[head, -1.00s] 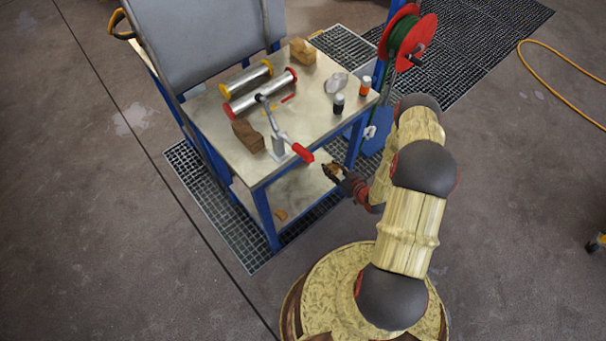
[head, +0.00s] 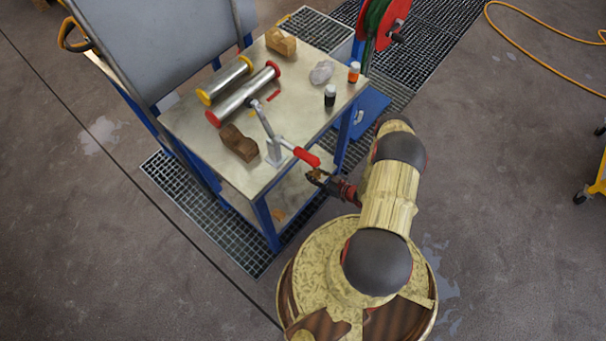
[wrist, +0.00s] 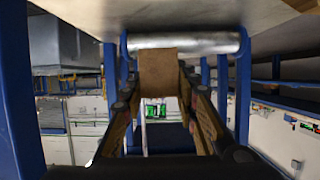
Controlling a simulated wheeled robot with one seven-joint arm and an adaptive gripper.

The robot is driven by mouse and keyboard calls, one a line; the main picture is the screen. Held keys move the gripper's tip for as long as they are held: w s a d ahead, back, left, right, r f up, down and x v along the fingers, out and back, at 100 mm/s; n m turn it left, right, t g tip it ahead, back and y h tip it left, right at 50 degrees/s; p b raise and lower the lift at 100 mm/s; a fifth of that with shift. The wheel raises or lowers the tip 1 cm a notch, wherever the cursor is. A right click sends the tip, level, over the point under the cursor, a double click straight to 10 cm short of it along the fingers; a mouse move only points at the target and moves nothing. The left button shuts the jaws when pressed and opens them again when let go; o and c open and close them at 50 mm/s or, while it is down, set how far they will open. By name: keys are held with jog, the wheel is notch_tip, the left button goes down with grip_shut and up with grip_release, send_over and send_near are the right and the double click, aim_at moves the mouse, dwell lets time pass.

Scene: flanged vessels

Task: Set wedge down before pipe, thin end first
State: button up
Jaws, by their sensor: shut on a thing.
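My gripper (head: 317,177) is at the table's near right edge in the head view, just below the red clamp handle. In the wrist view its two fingers (wrist: 160,104) are closed on a brown wooden wedge (wrist: 158,72), whose broad face shows between them. Its thin end cannot be made out. A grey metal pipe (wrist: 200,43) lies crosswise beyond the wedge, close to a pale flat surface at the top of that view. Whether wedge and pipe touch is unclear. This pipe cannot be picked out under the tabletop in the head view.
The tabletop (head: 205,140) bears red-ended (head: 246,93) and yellow-ended cylinders (head: 226,80), brown blocks (head: 239,143), a red-handled clamp (head: 275,148), two small bottles (head: 330,95) and a grey lump (head: 321,72). Blue legs (head: 265,222) flank the lower shelf. A small brown piece (head: 278,215) shows there.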

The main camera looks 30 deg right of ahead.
jog(key=w+f+b, duration=0.1)
jog(key=w+f, duration=0.1)
jog(key=w+f+b, duration=0.1)
jog(key=w+f, duration=0.1)
jog(key=w+a+f+b, duration=0.1)
jog(key=w+f, duration=0.1)
jog(key=shift+w+f, duration=0.15)
jog(key=shift+w, duration=0.25)
jog(key=shift+w+a+f+b, duration=0.1)
jog(key=shift+w+f+b, duration=0.2)
jog(key=shift+f+b, duration=0.1)
jog(key=shift+w+f+b, duration=0.15)
jog(key=shift+f+b, duration=0.5)
jog(key=shift+f, duration=0.9)
jog(key=shift+f, duration=0.1)
jog(key=o, duration=1.2)
jog(key=shift+c, duration=0.2)
jog(key=shift+r, duration=0.2)
jog(key=p+v, duration=0.3)
jog(key=v, duration=0.7)
jog(key=shift+s, duration=0.2)
jog(key=shift+p+v, duration=0.4)
jog(key=shift+v, duration=0.45)
